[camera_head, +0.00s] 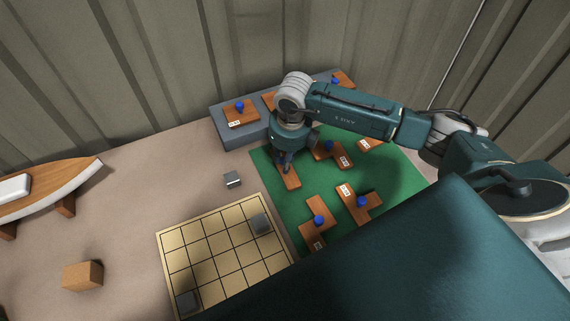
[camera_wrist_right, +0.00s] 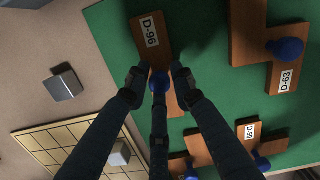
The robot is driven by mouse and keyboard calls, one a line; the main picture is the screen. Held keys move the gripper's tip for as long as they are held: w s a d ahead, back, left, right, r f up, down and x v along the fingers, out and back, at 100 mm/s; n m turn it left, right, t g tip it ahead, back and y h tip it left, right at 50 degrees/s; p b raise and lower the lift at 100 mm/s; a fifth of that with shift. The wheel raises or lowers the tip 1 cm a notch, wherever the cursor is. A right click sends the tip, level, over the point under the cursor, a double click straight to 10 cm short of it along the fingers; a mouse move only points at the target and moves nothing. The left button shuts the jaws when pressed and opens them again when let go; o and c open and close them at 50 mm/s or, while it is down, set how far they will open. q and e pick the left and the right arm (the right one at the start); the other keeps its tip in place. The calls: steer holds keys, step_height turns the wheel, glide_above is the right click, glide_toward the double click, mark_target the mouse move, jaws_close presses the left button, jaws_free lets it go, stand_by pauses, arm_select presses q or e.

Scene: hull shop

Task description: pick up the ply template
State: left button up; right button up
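Several brown ply templates with blue knobs and white labels lie on a green mat (camera_head: 402,200). My right gripper (camera_head: 285,166) reaches down over one template (camera_head: 291,180) near the mat's left edge. In the right wrist view this template (camera_wrist_right: 152,52) carries the label D-96. Its blue knob (camera_wrist_right: 159,82) sits between the spread fingertips of my right gripper (camera_wrist_right: 158,80), with gaps at the sides. The gripper is open and holds nothing; whether the third finger touches the knob I cannot tell. My left gripper is not in view.
Other templates lie close by, one labelled D-63 (camera_wrist_right: 285,76). A grey raised block (camera_head: 232,138) with more templates stands behind. A gridded board (camera_head: 205,240) with grey blocks is at the front left. A small grey block (camera_head: 232,179) and a wooden block (camera_head: 83,276) sit apart.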

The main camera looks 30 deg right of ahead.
jaws_close()
stand_by(0.3)
